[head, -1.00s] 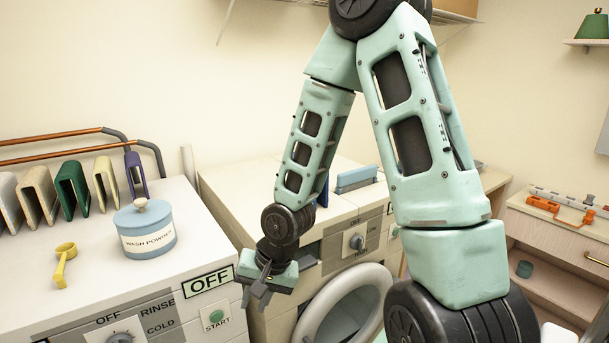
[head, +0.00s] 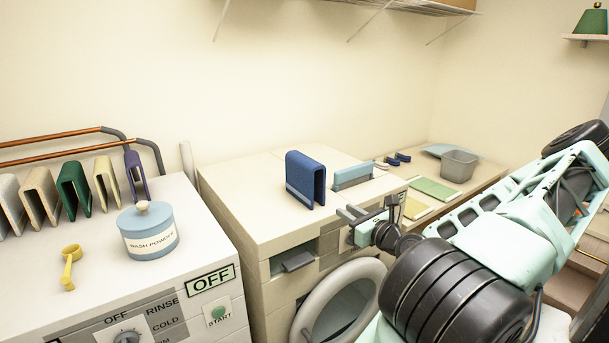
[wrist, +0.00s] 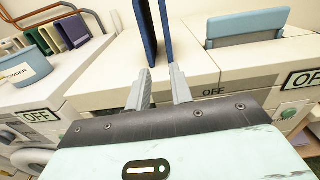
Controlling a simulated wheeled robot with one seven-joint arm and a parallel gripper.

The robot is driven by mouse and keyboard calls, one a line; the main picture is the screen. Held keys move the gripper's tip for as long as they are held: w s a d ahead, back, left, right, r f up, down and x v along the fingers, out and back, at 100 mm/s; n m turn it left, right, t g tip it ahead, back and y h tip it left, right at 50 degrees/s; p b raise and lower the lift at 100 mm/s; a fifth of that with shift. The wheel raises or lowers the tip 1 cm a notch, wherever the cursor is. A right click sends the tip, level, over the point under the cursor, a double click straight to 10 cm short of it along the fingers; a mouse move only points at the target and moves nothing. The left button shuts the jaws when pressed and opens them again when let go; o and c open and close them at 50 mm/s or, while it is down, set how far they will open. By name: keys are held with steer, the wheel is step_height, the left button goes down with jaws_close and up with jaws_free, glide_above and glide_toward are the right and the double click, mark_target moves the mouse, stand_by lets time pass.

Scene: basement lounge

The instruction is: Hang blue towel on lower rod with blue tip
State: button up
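The blue towel (head: 305,178) stands as a folded, upside-down U on top of the right-hand machine, with a paler band near its lower edge. In the wrist view, its two panels (wrist: 147,35) rise just beyond the fingertips. My gripper (head: 348,212) is open and empty, at the machine's front edge to the right of the towel; its spread fingers also show in the wrist view (wrist: 160,71). Two copper rods run along the left wall, an upper rod (head: 50,138) and a lower rod (head: 55,154), both with dark grey bent ends. I cannot make out a blue tip.
Several folded towels, including a green one (head: 72,188) and a purple one (head: 137,176), line up near the rods. A light-blue panel (head: 353,176) rises behind the blue towel.

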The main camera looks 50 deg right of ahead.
mark_target(324, 189)
steer(key=shift+m+h, duration=0.3)
steer(key=shift+m, duration=0.1)
steer(key=x, duration=0.4)
steer(key=b+x, duration=0.1)
steer(key=x, duration=0.2)
steer(key=d+x, duration=0.1)
steer(key=x, duration=0.3)
steer(key=shift+w+r, duration=0.25)
steer(key=shift+r, duration=0.15)
steer(key=shift+w+d+r, duration=0.2)
steer(key=shift+w+r, duration=0.05)
steer(key=shift+w, duration=0.2)
steer(key=p+x, duration=0.3)
steer(key=x, duration=0.1)
steer(key=shift+w+d, duration=0.15)
jaws_close()
